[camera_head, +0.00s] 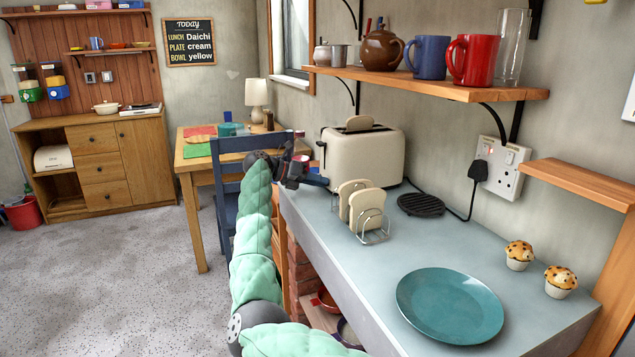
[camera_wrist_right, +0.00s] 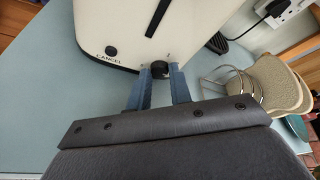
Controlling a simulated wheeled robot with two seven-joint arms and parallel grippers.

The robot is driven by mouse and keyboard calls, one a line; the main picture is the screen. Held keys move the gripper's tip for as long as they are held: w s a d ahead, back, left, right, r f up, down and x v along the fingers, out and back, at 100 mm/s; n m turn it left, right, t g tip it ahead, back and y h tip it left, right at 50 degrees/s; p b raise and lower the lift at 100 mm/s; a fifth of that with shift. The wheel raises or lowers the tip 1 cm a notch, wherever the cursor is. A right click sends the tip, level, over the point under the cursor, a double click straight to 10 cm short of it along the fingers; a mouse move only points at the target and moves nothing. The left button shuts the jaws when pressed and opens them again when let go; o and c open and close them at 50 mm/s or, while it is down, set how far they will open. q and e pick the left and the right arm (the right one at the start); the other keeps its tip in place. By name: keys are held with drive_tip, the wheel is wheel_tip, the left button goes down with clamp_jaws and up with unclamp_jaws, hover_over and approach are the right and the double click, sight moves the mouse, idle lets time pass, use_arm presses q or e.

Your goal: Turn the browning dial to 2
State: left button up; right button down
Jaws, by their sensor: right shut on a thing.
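A cream toaster (camera_head: 362,155) stands at the far end of the grey-blue worktop, with a slice of bread showing at its top. In the right wrist view its end face (camera_wrist_right: 120,25) shows a lever slot, a cancel button (camera_wrist_right: 111,50) and the dark browning dial (camera_wrist_right: 160,69). My right gripper (camera_head: 318,180) reaches to that end of the toaster. In the wrist view its blue fingers (camera_wrist_right: 160,75) are shut on the dial, one on each side. The dial's numbers are too small to read and partly hidden. My left gripper is not in view.
A toast rack (camera_head: 375,235) with bread slices stands in front of the toaster. A black trivet (camera_head: 421,205), a teal plate (camera_head: 450,306) and two muffins (camera_head: 519,255) are on the worktop. A shelf (camera_head: 430,84) with mugs hangs above. A blue chair (camera_head: 225,200) stands behind my arm.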

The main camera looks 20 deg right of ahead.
drive_tip(key=c, duration=1.3)
unclamp_jaws()
drive_tip(key=shift+a, duration=0.1)
drive_tip(key=shift+b+v, duration=0.35)
drive_tip(key=shift+v, duration=3.5)
